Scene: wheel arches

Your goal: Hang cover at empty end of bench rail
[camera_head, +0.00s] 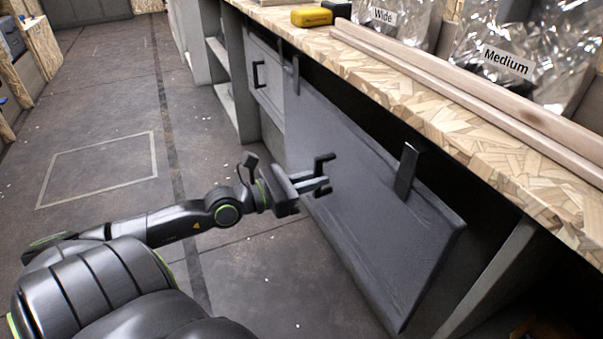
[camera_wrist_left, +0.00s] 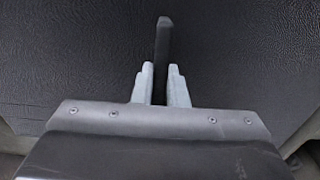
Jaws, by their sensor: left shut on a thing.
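The cover (camera_head: 370,240) is a large dark grey panel that hangs upright but slanted beside the bench front. Two dark hooks stand up from its top edge, a near hook (camera_head: 407,170) and a far hook (camera_head: 291,75). Both are close under the bench top edge; I cannot tell whether they rest on a rail. My left gripper (camera_head: 316,184) is shut on the cover's dark handle (camera_wrist_left: 163,38), at the middle of its face. In the left wrist view the gripper fingers (camera_wrist_left: 162,85) pinch that handle, with the panel filling the background. My right gripper is not in view.
The bench top (camera_head: 440,110) is chipboard, with a long wooden bar (camera_head: 480,97) along it. A yellow box (camera_head: 311,17) sits farther along. A grey cabinet door (camera_head: 266,85) is beyond the cover. The floor (camera_head: 110,120) on the left is clear.

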